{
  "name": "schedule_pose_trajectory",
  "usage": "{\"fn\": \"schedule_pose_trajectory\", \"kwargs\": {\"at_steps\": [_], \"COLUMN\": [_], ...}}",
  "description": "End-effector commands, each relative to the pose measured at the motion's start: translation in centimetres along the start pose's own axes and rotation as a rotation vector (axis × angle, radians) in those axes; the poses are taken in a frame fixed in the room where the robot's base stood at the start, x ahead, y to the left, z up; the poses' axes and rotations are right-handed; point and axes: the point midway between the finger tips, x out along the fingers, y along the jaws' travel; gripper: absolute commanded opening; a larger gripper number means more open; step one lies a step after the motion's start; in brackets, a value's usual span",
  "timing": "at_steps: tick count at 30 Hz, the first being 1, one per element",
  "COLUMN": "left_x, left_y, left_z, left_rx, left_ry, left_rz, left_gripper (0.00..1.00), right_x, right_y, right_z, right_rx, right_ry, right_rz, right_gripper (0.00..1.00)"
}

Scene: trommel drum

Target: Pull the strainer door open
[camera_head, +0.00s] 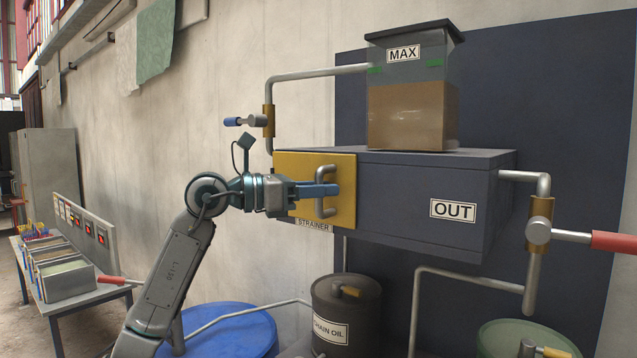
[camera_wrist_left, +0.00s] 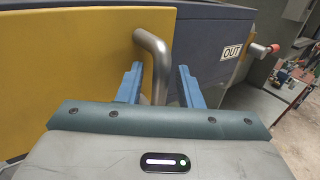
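The strainer door is a yellow panel (camera_head: 345,172) on the left part of the dark box's front and looks flush with it. It also shows in the left wrist view (camera_wrist_left: 65,60). A grey bar handle (camera_head: 326,171) stands upright on the door. In the left wrist view the handle (camera_wrist_left: 156,55) passes between the two blue fingers. My left gripper (camera_head: 330,190) is at the handle, its fingers on either side, with a visible gap to the bar in the left wrist view (camera_wrist_left: 158,82). My right gripper is not in view.
A dark box (camera_head: 425,185) labelled OUT carries a tank (camera_head: 412,115) labelled MAX. Pipes run at both sides, with a red-handled valve (camera_head: 612,242) at right and a blue-handled one (camera_head: 233,122) at left. A chain oil drum (camera_head: 346,305) and a blue barrel (camera_head: 232,332) stand below.

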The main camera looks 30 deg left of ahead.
Motion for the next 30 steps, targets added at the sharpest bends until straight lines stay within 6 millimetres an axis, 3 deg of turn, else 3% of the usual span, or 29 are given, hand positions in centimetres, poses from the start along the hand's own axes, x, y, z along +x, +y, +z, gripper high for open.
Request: {"fn": "schedule_pose_trajectory", "kwargs": {"at_steps": [6,12,23,30], "left_x": [0.0,0.0,-0.4,-2.2], "left_y": [0.0,0.0,-0.1,-0.3], "left_z": [0.0,0.0,-0.1,-0.3], "left_rx": [0.0,0.0,-0.001,-0.002], "left_ry": [0.0,0.0,0.0,-0.001], "left_rz": [0.0,0.0,-0.019,-0.12], "left_gripper": [0.33,0.0,0.0,0.0], "right_x": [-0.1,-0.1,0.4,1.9], "right_y": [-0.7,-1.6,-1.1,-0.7], "right_z": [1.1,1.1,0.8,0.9], "right_rx": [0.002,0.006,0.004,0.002], "right_ry": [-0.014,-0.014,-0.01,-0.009], "right_rz": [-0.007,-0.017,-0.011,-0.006], "right_gripper": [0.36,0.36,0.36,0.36]}}
